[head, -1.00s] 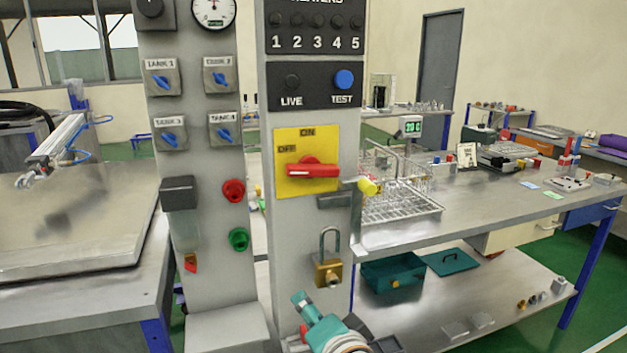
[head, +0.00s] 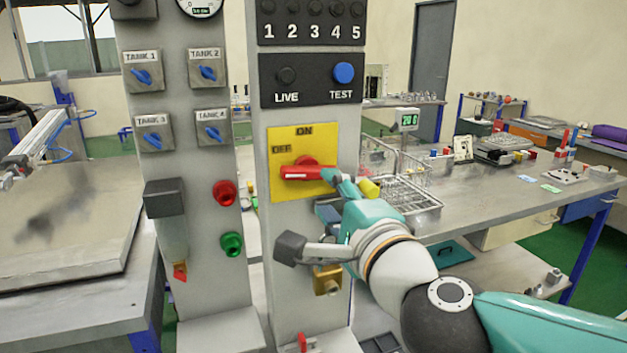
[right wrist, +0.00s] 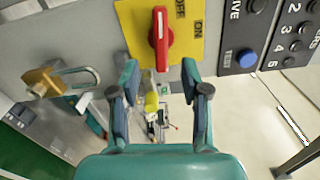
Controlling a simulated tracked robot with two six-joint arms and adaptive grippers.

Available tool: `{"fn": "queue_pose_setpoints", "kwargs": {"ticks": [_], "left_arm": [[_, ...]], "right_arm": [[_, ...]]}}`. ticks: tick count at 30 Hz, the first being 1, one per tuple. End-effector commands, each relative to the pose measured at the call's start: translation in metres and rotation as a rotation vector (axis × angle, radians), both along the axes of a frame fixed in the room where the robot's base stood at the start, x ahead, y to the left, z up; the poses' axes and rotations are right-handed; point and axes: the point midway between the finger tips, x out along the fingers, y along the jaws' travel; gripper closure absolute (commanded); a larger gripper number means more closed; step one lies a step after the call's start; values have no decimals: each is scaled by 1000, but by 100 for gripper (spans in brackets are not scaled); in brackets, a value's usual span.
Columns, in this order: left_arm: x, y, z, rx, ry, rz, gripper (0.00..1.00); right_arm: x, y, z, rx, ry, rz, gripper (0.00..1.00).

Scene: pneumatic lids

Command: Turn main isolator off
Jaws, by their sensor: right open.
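The main isolator is a red handle (head: 300,173) on a yellow plate (head: 290,136) marked ON at the top and OFF at the left. The handle lies horizontal, its pale-marked end to the left, below the OFF label. The right wrist view also shows the red handle (right wrist: 161,42) and yellow plate (right wrist: 190,48). My right gripper (head: 335,190) is at the handle's right end. In the right wrist view its fingers (right wrist: 160,78) are apart with nothing between them, and the handle's near end lies just ahead of the gap. I cannot tell whether they touch. My left gripper is not in view.
A brass padlock (head: 327,279) hangs below the isolator, partly hidden by my right gripper. A yellow knob (head: 369,188) sticks out close to the gripper. A blue TEST button (head: 344,73) is above. The left post carries red (head: 224,193) and green (head: 231,244) buttons.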

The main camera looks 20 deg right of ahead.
Motion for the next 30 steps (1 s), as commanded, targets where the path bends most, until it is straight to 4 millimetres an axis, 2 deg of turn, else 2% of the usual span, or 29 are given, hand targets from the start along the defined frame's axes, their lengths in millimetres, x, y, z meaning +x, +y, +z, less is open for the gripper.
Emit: {"fn": "queue_pose_setpoints", "kwargs": {"ticks": [1,6,12,18,25,30], "left_arm": [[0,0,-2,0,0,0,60],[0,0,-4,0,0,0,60],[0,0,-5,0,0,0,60],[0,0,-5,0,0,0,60],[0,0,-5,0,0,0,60],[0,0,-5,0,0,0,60]], "right_arm": [[13,0,-2,0,2,-4,54],[47,1,-1,-1,2,-2,54],[73,2,-1,-1,2,-1,54],[81,2,0,-1,0,-1,54],[81,2,0,0,0,-1,54],[81,2,0,0,0,-1,81]]}}
